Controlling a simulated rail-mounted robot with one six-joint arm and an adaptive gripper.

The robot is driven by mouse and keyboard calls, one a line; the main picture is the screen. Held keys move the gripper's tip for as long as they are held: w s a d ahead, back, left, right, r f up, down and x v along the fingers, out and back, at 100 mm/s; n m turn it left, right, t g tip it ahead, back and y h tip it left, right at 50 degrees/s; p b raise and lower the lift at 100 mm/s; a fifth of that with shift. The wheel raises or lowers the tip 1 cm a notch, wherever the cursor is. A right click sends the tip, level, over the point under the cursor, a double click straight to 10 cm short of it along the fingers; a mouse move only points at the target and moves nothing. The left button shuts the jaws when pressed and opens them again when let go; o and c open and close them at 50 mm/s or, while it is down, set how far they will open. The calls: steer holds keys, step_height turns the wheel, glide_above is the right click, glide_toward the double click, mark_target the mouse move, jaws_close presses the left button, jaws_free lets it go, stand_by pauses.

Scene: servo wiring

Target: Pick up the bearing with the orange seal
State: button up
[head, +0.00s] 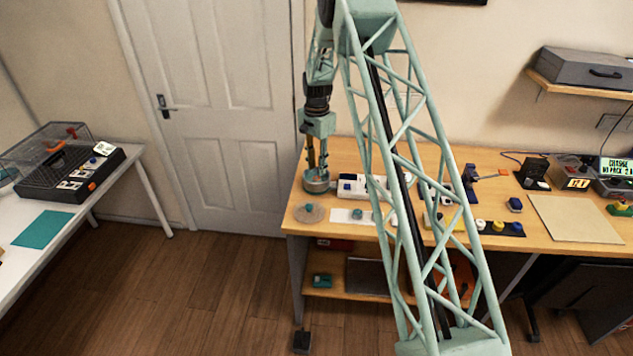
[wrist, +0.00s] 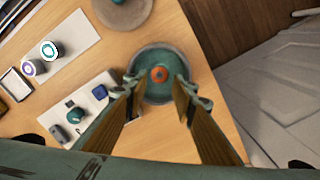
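A small orange ring with a dark centre (wrist: 160,74), which looks like the orange-sealed bearing, shows in the wrist view in the middle of a round teal dish with a grey rim (wrist: 148,51). My gripper (wrist: 157,84) is open, its two fingers on either side of the orange ring and over the dish. I see nothing between the fingertips; the height gap is hard to judge. In the head view my gripper (head: 317,163) points down at the dish (head: 316,186) on the bench's left end; the orange ring cannot be made out there.
A white strip (wrist: 75,30) holds two pale cylinders with teal (wrist: 49,49) and purple (wrist: 28,68) rings. A white tray (wrist: 98,80) with small parts lies beside the dish. A round grey disc (head: 309,214) lies in front. The wooden bench (head: 440,155) ends just left of the dish.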

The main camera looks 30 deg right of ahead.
mark_target(316, 178)
steer(key=shift+s+a+f+p, duration=0.1)
steer(key=shift+f+p, duration=0.3)
steer(key=shift+f, duration=2.1)
steer(key=shift+c, duration=0.3)
steer(key=c, duration=0.5)
